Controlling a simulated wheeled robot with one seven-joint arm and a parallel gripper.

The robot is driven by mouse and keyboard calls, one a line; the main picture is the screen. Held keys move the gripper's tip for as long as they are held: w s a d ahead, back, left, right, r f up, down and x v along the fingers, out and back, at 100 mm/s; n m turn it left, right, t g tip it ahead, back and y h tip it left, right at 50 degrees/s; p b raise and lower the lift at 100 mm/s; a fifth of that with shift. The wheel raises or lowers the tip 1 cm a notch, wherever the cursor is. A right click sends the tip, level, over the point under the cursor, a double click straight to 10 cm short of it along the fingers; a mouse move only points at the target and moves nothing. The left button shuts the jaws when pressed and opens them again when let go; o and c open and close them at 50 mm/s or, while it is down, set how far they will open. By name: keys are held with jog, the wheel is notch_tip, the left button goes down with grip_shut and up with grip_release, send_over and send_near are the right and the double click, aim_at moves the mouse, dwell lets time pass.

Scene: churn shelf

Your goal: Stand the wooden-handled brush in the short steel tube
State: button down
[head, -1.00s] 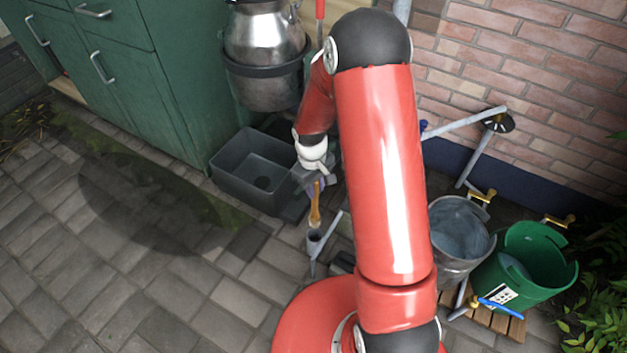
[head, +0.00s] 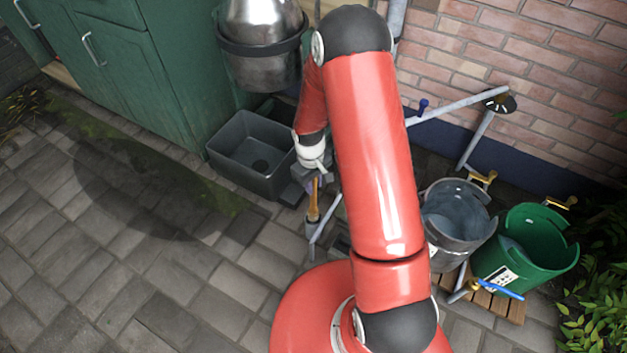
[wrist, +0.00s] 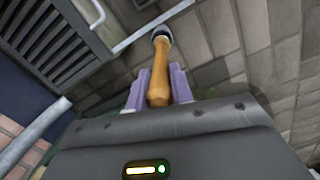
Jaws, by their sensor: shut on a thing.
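My gripper (head: 315,182) points down and is shut on the wooden-handled brush (head: 313,203). The brush hangs close to upright, its tan handle between the jaws. In the wrist view the handle (wrist: 159,72) runs away from the purple finger pads (wrist: 157,88) to a dark and grey end. The short steel tube (head: 311,228) stands low, directly below the brush. The brush's lower end is at the tube's mouth. The bristles are hidden, and I cannot tell how deep they sit inside.
A grey pipe (head: 325,222) slants close beside the tube. A dark grey basin (head: 250,160) stands behind to the left. A steel bucket (head: 455,225) and green bucket (head: 528,255) stand at the right. Open paving (head: 130,270) lies to the left.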

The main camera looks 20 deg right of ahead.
jog(key=shift+f+b, duration=3)
jog(key=shift+f, duration=1)
jog(key=c, duration=1.1)
grip_release()
jog(key=shift+c, duration=0.2)
notch_tip(320, 180, up, 8)
jog(key=shift+w+a+p, duration=0.15)
jog(key=shift+w+p, duration=0.1)
jog(key=shift+p, duration=0.15)
